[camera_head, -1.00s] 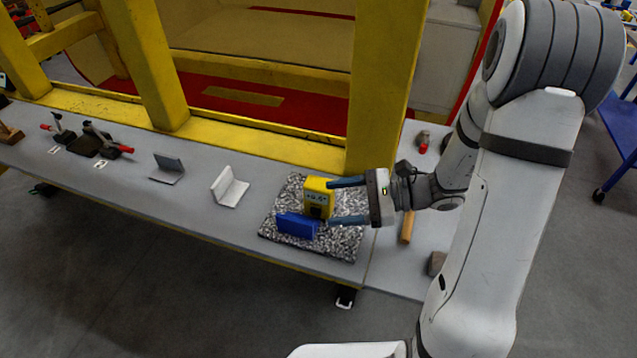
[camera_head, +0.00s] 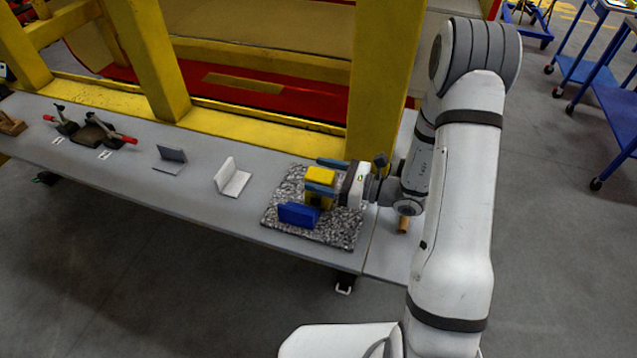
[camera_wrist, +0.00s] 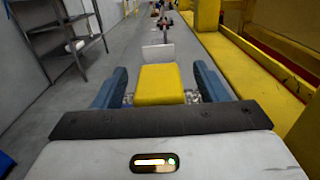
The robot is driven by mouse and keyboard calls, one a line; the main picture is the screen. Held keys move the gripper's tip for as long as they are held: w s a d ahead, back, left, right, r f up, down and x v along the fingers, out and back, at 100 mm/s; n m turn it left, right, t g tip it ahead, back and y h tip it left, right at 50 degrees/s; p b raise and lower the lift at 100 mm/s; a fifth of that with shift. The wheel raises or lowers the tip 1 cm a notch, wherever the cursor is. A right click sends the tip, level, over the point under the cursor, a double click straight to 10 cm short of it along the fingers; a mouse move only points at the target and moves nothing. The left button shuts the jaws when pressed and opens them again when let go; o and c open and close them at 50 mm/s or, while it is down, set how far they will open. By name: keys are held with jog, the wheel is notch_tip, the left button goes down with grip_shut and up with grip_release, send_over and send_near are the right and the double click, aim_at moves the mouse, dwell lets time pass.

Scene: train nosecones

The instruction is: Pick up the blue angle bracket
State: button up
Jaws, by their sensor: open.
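The blue angle bracket (camera_head: 298,215) sits on the front part of a speckled granite plate (camera_head: 335,232). A yellow block (camera_head: 320,176) stands on the plate just behind it. My gripper (camera_head: 321,177) is open and level, with its two blue-grey fingers on either side of the yellow block. In the wrist view, the yellow block (camera_wrist: 160,84) lies between the open fingers of my gripper (camera_wrist: 160,76), with a small gap on each side. I cannot make out the blue bracket in the wrist view. It is in front of the nearer finger in the head view.
A white angle bracket (camera_head: 232,178) and a grey one (camera_head: 171,160) stand left of the plate. Clamps with red handles (camera_head: 100,132) lie farther left. A yellow post (camera_head: 378,90) rises close behind the plate. The bench's front edge is near the blue bracket.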

jog(key=shift+w+a, duration=0.1)
jog(key=shift+a, duration=0.25)
jog(key=c, duration=1.2)
